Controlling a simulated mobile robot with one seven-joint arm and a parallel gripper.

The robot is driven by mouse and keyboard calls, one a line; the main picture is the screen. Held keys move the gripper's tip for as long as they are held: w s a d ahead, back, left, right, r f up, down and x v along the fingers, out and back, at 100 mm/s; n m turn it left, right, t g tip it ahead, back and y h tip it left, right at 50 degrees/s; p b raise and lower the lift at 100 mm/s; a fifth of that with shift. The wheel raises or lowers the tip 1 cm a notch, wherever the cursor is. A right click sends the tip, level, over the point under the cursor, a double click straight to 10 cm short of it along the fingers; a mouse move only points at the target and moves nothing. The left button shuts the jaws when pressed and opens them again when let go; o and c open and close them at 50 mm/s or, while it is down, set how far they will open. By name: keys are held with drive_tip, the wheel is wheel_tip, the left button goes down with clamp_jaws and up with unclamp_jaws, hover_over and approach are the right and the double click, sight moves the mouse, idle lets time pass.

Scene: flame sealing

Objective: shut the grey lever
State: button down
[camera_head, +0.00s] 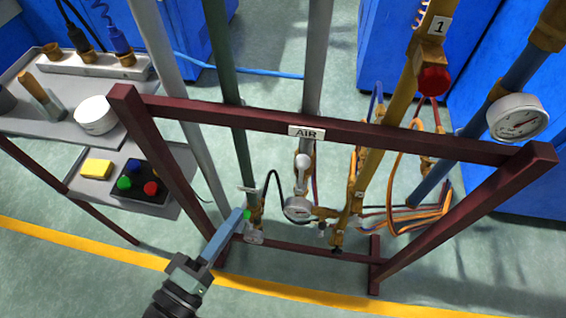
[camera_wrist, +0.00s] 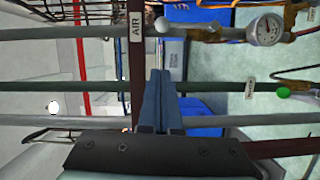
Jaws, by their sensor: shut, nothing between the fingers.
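The grey lever (camera_head: 303,162) has a pale round knob and sits on the grey pipe below the AIR plate (camera_head: 305,132). In the wrist view its knob (camera_wrist: 162,24) shows at the top, beside the AIR plate (camera_wrist: 136,26). The lever seems to run along the pipe. My gripper (camera_head: 240,214) is shut and empty, its blue fingers pressed together, to the lower left of the lever. In the wrist view the fingertips (camera_wrist: 158,74) point toward the pipes, apart from the knob.
A green knob (camera_wrist: 283,92) on the green pipe is close to my fingers in the head view. A gauge (camera_head: 298,207) sits below the lever. The dark red frame (camera_head: 218,116) crosses in front of the pipes. A grey shelf (camera_head: 60,92) stands left.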

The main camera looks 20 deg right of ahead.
sight(301, 176)
idle(0.3)
drive_tip(key=s+d+p+x, duration=0.1)
drive_tip(key=s+x, duration=0.1)
drive_tip(key=x, duration=1.1)
drive_tip(key=shift+d+f, duration=0.15)
drive_tip(key=shift+d, duration=0.15)
drive_tip(key=shift+s+d, duration=0.1)
